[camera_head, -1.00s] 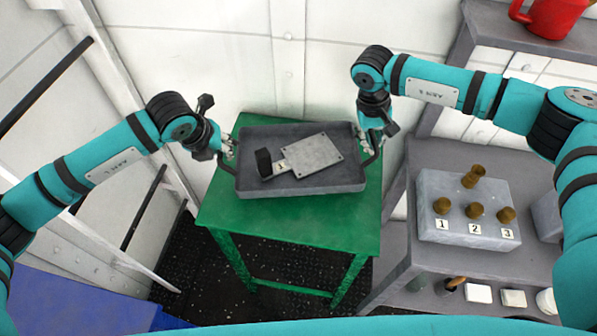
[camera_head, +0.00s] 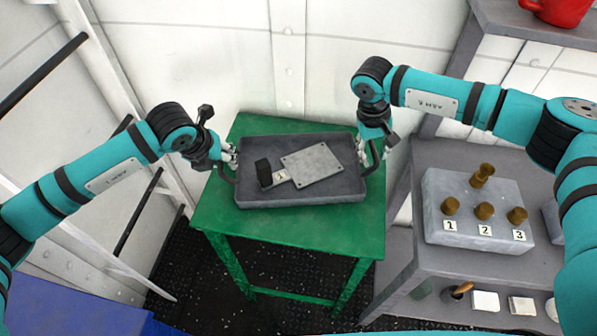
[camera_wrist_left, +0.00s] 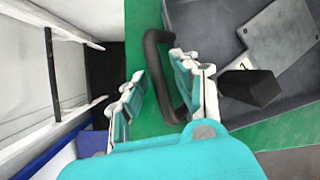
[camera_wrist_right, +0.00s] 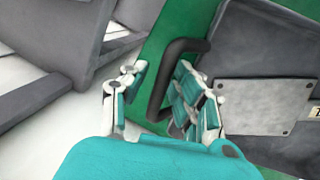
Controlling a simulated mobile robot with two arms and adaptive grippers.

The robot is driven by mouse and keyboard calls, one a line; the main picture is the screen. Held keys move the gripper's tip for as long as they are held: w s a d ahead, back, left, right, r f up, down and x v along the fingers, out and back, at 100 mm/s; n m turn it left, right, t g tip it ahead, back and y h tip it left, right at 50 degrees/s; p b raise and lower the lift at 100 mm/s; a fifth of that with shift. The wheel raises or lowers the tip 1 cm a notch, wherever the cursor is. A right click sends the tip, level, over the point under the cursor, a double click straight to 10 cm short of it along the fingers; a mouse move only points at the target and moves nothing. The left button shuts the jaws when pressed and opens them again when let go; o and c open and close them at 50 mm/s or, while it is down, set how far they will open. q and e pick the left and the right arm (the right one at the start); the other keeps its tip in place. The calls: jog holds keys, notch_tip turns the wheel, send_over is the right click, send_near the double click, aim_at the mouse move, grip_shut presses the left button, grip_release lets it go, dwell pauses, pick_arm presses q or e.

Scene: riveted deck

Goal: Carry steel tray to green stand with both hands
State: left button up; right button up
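The steel tray (camera_head: 300,197), dark grey and shallow, appears to rest level on the green stand (camera_head: 290,230). A light plate with a black block lies inside it. My left gripper (camera_head: 228,158) is at the tray's left handle; in the left wrist view its fingers (camera_wrist_left: 160,90) are spread, with the dark handle (camera_wrist_left: 152,50) between them. My right gripper (camera_head: 372,155) is at the right handle; in the right wrist view its fingers (camera_wrist_right: 155,95) are also apart around the handle (camera_wrist_right: 165,75). Neither finger pair appears pressed on its handle.
A grey shelf unit (camera_head: 400,240) stands close on the right, bearing a block with numbered knobs (camera_head: 470,240). A red mug (camera_head: 562,10) is on the upper shelf. A white ladder-like frame (camera_head: 105,80) is at left, and a blue surface (camera_head: 70,305) at lower left.

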pick_arm(q)
jog(key=shift+r, duration=0.1)
jog(key=v, duration=1.1)
jog(key=shift+r, duration=0.3)
pick_arm(e)
jog(key=v, duration=1.2)
pick_arm(q)
jog(key=shift+s, duration=0.15)
